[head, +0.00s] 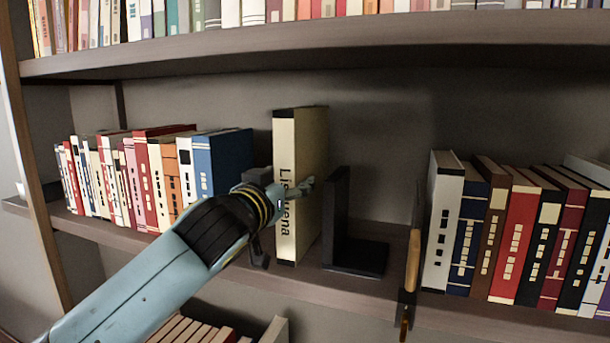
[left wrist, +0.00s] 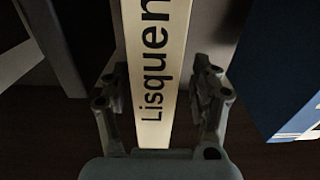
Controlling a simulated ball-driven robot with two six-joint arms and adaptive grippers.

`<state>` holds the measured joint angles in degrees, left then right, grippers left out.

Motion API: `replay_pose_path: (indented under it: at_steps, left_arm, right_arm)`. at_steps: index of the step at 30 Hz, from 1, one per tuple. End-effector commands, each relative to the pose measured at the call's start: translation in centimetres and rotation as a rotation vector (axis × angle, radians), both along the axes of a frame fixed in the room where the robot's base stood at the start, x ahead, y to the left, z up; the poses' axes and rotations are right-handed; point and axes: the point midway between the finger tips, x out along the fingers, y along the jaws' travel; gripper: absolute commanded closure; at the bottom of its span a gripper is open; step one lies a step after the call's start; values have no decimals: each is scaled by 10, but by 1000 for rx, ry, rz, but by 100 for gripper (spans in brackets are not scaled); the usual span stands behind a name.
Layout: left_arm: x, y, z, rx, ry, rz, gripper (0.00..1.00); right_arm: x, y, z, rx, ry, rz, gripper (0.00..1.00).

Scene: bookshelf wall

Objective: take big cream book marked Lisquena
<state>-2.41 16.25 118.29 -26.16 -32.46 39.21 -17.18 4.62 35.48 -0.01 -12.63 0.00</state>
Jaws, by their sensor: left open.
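The big cream book (head: 312,140) stands upright on the middle shelf, with "Lisquena" written down its spine. My left gripper (head: 281,192) is in front of the spine and hides part of it. In the left wrist view the cream book (left wrist: 154,60) shows between the two open fingers of my left gripper (left wrist: 161,90), one finger on each side of the spine. I cannot tell whether the fingers touch it. My right gripper is not in view.
A black bookend (head: 340,220) stands just right of the cream book. A blue book (head: 225,165) ends the row on the left. A thin upright object with a tan edge (head: 413,260) stands beside a white book (head: 441,220) on the right. The upper shelf (head: 300,50) runs above.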

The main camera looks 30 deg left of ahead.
Motion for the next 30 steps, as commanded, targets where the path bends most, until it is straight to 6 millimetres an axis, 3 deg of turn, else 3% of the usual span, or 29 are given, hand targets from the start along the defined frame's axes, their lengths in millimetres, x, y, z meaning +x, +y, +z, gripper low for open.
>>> replay_pose_path:
  at_steps: [4, 9, 17, 30]
  left_arm:
    - [25, 1, 9, -3, -1, 1, 37]
    - [44, 5, 6, 0, 0, -1, 37]
    - [46, 6, 4, 0, 0, -2, 37]
    - [46, 6, 4, 0, 1, -1, 94]
  right_arm:
    - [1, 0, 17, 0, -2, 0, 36]
    - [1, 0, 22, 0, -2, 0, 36]
    - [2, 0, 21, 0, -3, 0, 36]
    - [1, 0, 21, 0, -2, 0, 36]
